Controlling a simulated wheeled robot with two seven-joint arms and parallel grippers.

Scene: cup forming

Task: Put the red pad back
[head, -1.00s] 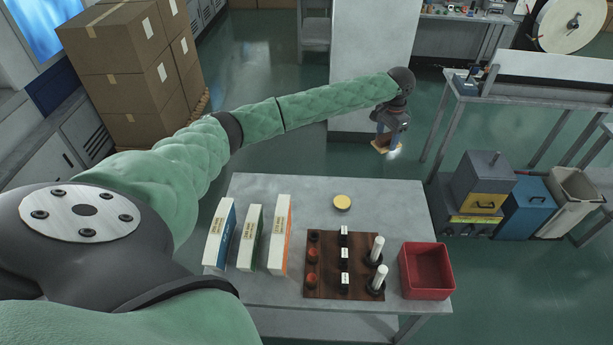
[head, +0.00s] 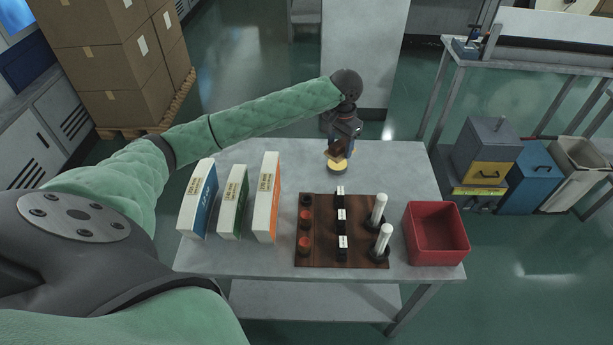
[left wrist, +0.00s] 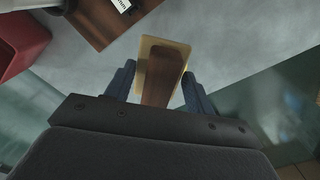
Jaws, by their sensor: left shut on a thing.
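My left gripper (head: 338,143) is over the table's far edge, shut on a brown block with a tan plate. In the left wrist view this brown block (left wrist: 163,76) is between the two fingers, its tan plate (left wrist: 147,46) behind it. Two red-orange round pieces (head: 305,217) sit in the left column of a dark wooden board (head: 324,258). I cannot tell which thing is the red pad. My right gripper is not in view.
Blue, green and orange-edged white boxes stand upright left of the board (head: 265,200). The board also holds small black pieces with white labels and two white rods (head: 384,240). An open red bin (head: 437,262) stands at the right. The grey table (head: 400,165) is clear at the back right.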

